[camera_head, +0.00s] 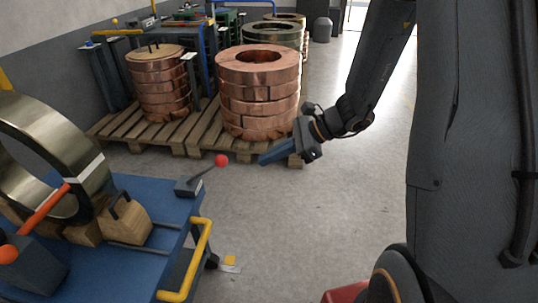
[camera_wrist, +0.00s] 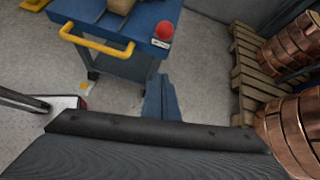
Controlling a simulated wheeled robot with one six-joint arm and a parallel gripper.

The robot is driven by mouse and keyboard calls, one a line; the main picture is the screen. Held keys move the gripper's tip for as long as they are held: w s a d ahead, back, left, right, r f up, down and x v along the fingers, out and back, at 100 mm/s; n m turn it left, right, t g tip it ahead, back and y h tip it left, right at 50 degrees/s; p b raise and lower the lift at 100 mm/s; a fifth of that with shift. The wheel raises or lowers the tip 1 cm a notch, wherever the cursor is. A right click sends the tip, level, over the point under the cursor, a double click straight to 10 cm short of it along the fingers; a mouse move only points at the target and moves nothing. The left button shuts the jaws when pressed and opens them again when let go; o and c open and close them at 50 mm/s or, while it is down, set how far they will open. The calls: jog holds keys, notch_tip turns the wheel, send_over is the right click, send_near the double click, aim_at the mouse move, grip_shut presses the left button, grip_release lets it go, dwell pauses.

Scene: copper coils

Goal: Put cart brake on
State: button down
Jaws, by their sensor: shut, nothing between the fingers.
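The cart (camera_head: 150,190) is a blue-topped trolley at the lower left with a yellow push handle (camera_head: 187,262). A lever with a red ball knob (camera_head: 221,160) rises from a small dark box (camera_head: 188,187) at the cart's far right corner, tilted to the right. My gripper (camera_head: 268,157) is shut and empty, to the right of the knob and apart from it, in front of the pallet. In the wrist view the blue fingers (camera_wrist: 160,98) point up toward the cart, and the red knob (camera_wrist: 165,30) is above them. The cart's yellow handle (camera_wrist: 95,38) shows at upper left.
A wooden pallet (camera_head: 190,137) with copper coils (camera_head: 258,95) stands behind my gripper. A large metal ring (camera_head: 50,150) sits on wooden blocks on the cart, beside an orange-red bar (camera_head: 45,210). Grey floor (camera_head: 290,220) is clear right of the cart.

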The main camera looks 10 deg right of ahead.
jog(key=w+a+f, duration=0.1)
jog(key=a, duration=0.7)
jog(key=shift+w+f, duration=0.25)
jog(key=shift+w, duration=0.15)
jog(key=shift+a+r, duration=0.1)
jog(key=shift+r, duration=0.05)
